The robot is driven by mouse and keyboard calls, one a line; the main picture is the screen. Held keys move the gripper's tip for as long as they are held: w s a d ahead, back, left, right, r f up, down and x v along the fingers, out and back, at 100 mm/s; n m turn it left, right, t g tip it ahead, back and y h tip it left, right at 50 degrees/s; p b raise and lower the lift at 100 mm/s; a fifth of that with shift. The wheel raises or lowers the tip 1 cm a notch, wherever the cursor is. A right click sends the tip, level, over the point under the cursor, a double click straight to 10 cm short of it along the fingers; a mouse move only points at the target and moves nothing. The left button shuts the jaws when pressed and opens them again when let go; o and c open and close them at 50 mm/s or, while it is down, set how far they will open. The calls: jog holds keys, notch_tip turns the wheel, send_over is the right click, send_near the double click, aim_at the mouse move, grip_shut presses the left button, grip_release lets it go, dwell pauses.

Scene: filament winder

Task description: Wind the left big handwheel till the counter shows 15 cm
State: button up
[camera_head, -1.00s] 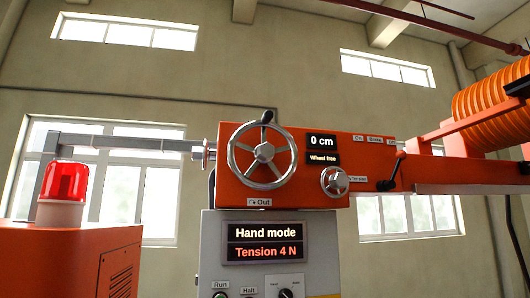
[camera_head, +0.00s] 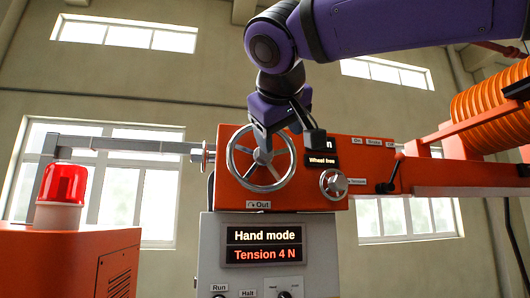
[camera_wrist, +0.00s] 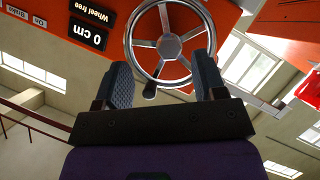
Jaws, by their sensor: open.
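The left big handwheel (camera_head: 263,187) is a silver spoked wheel on the orange panel. In the wrist view the wheel (camera_wrist: 169,46) shows its dark knob handle (camera_wrist: 149,91) on the rim, between my finger pads in the picture. My gripper (camera_wrist: 162,78) is open and empty, over the wheel's top in the head view, where it hides the knob. I cannot tell how far the fingertips are from the knob. The counter (camera_wrist: 90,36) reads "0 cm", upside down, in the wrist view; my gripper mostly covers it in the head view.
A "Wheel free" sign (camera_head: 322,160) sits under the counter. A smaller handwheel (camera_head: 333,183) is to its right. The grey box's display (camera_head: 263,245) reads "Hand mode, Tension 4 N". An "Out" arrow label (camera_head: 258,204) is below the big wheel. A red beacon (camera_head: 62,184) stands left.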

aim_at(265, 161)
jog(key=shift+t+y, duration=0.3)
jog(key=w+a, duration=0.1)
jog(key=w, duration=0.2)
jog(key=w+a, duration=0.1)
jog(key=w, duration=0.2)
jog(key=w+a+f, duration=0.1)
jog(key=w, duration=0.2)
jog(key=shift+w+a, duration=0.15)
jog(key=shift+w, duration=0.25)
grip_shut()
